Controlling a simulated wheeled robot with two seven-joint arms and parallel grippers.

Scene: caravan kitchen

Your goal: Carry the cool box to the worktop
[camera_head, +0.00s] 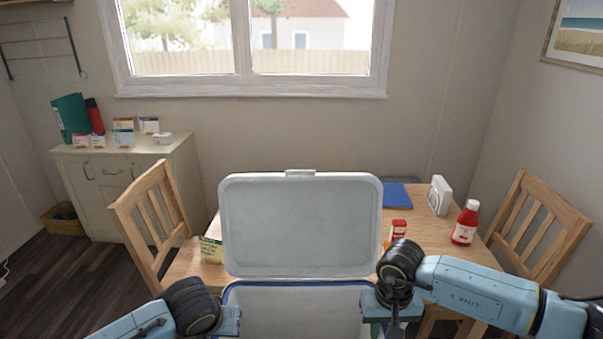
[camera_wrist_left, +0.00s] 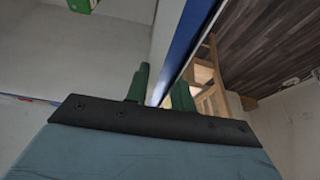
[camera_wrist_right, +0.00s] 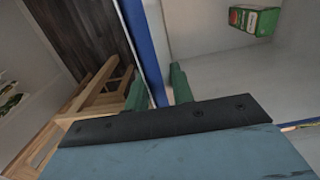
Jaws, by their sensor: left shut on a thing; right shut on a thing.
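The cool box (camera_head: 290,312) is directly in front of me in the head view, white inside with a blue rim. Its pale lid (camera_head: 300,225) stands open and upright at the far side. My left gripper (camera_head: 230,318) is shut on the left side wall, and the blue rim (camera_wrist_left: 190,28) runs between its green fingers in the left wrist view. My right gripper (camera_head: 390,308) is shut on the right side wall, with the rim (camera_wrist_right: 139,40) between its fingers. A green carton (camera_wrist_right: 255,20) lies inside the box. The box's underside is hidden. I cannot identify a worktop.
A wooden table (camera_head: 188,264) stands beyond the box, bearing a red bottle (camera_head: 466,223), a white device (camera_head: 440,195), a blue item (camera_head: 397,195) and a yellow-green carton (camera_head: 212,249). Chairs flank it left (camera_head: 152,222) and right (camera_head: 541,225). A cabinet (camera_head: 125,190) stands back left; dark floor shows left.

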